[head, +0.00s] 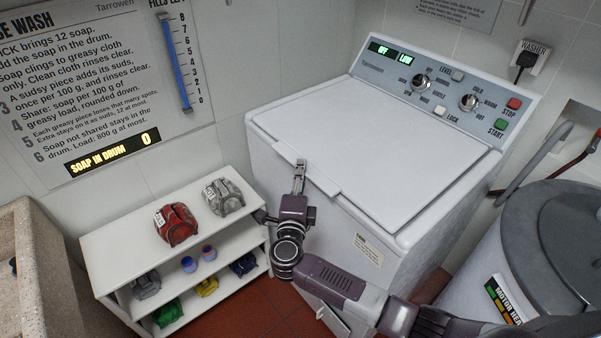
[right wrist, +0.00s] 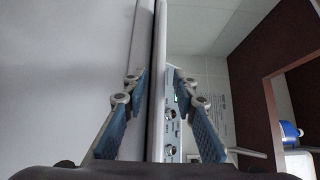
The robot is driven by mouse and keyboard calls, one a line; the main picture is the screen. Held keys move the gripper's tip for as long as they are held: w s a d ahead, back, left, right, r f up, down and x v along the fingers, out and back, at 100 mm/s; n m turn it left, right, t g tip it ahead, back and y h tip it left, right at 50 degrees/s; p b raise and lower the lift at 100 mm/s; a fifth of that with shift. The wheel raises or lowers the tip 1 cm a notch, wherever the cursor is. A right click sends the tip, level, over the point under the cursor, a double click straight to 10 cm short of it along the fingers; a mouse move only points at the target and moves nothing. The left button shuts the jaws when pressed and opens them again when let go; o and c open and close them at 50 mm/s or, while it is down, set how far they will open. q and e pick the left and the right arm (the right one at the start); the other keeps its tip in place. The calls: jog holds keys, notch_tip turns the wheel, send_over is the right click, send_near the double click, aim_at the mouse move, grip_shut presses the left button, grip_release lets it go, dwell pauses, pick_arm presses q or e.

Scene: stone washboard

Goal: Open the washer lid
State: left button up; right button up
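The washer (head: 330,215) is a white top-loading machine against the tiled wall. Its white lid (head: 385,130) lies flat and closed, with a raised lip (head: 322,178) along the front edge. My right gripper (head: 300,168) is at the left part of that lip. In the right wrist view, my right gripper (right wrist: 157,85) has its two blue-padded fingers apart. The thin lid edge (right wrist: 158,45) runs between them, and I cannot tell whether either finger touches it. My left gripper is not in view.
The control panel (head: 430,88) with knobs and buttons stands behind the lid. A white shelf (head: 120,240) with small coloured bundles stands left of the washer. A grey-lidded drum machine (head: 555,235) stands at the right. A stone basin (head: 35,280) is at far left.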

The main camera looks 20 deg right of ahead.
jog(key=shift+c, duration=0.6)
grip_shut()
jog(key=shift+r, duration=0.15)
